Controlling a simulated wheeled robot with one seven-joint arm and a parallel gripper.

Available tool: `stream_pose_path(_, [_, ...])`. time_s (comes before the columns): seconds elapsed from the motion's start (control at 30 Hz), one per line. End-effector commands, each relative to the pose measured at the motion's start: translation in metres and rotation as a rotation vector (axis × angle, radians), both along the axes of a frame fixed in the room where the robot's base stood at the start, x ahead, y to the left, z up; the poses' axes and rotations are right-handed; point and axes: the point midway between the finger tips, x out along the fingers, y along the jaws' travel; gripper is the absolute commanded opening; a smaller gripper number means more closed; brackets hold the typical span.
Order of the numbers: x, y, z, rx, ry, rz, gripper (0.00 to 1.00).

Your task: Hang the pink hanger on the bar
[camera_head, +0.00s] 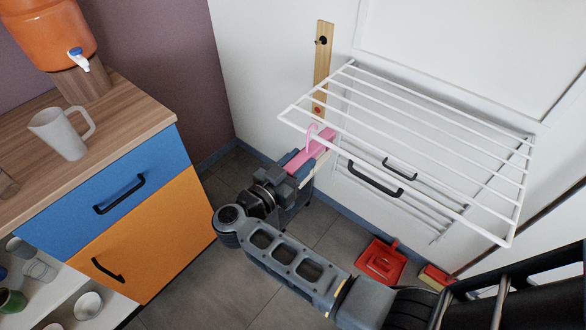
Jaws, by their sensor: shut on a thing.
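The pink hanger (310,151) is held in my gripper (297,165), which is shut on its body. The hanger's hook points up and lies close to the near left part of the white rack (404,172). I cannot tell whether the hook touches a bar or only overlaps it in the picture. My gripper is below and left of the rack's front bar. Part of the hanger is hidden by my gripper.
A wooden strip with hooks (323,62) is on the wall behind the rack. A blue and orange cabinet (150,230) with a white mug (62,133) stands left. A red dustpan (381,262) lies on the floor below the rack.

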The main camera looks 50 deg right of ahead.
Motion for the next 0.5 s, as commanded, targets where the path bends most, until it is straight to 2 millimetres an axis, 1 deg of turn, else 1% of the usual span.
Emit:
stream_pose_path(0.17, [0.0,-0.014,-0.001,-0.001,-0.002,-0.002,0.05])
stream_pose_path(0.3, [0.0,-0.014,-0.012,0.0,0.0,-0.001,0.05])
stream_pose_path(0.5, [0.0,-0.014,-0.023,0.0,0.0,-0.001,0.05])
